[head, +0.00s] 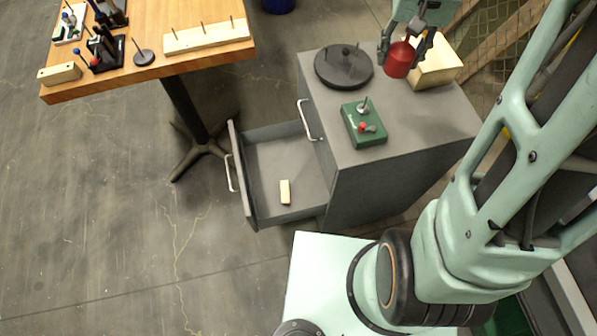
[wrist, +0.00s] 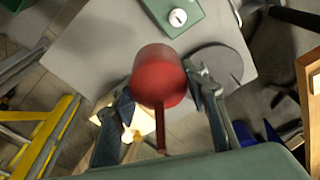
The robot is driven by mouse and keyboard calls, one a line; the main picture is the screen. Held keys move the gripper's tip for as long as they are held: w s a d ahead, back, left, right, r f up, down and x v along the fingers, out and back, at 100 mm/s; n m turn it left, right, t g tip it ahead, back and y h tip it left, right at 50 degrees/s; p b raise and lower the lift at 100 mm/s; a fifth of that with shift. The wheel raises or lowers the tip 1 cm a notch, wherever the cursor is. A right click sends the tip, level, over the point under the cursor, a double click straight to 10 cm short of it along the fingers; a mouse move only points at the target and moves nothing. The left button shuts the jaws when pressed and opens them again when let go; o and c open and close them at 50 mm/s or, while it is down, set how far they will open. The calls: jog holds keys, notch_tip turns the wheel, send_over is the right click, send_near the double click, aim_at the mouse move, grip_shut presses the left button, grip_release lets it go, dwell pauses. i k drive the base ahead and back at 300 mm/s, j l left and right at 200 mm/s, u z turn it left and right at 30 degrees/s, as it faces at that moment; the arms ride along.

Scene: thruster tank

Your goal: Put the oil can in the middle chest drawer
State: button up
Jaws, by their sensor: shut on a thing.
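The red oil can (head: 397,60) is held between the fingers of my gripper (head: 404,48), over the back of the grey chest's top (head: 420,115). In the wrist view the red can (wrist: 159,75) fills the space between both fingers, with its thin spout pointing toward the bottom of the picture. An open drawer (head: 262,160) sticks out from the chest's left side, below a shut drawer whose handle (head: 308,120) shows above it. A small cream block (head: 285,192) lies on the open drawer's floor. Any lower drawer is hidden.
On the chest top are a dark round base with pegs (head: 343,68), a green box with a red knob (head: 364,126) and a pale wooden block (head: 436,66). A wooden table (head: 200,58) with several items stands at upper left. Floor left of the drawer is clear.

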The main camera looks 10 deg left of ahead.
aim_at(279, 159)
jog(key=k+j+z, duration=0.15)
jog(key=k+j, duration=0.15)
jog(key=k, duration=0.15)
jog(key=k+j+z, duration=0.5)
jog(key=j, duration=0.25)
jog(key=j+z, duration=0.2)
jog(key=j, duration=0.15)
jog(key=j+z, duration=0.15)
jog(key=j, duration=0.15)
jog(key=k+j+z, duration=0.15)
jog(key=j, duration=0.2)
jog(key=i+j+z, duration=0.1)
jog(key=j, duration=0.35)
jog(key=i+j+z, duration=0.15)
jog(key=j, duration=0.3)
jog(key=j+z, duration=0.1)
jog(key=j, duration=0.35)
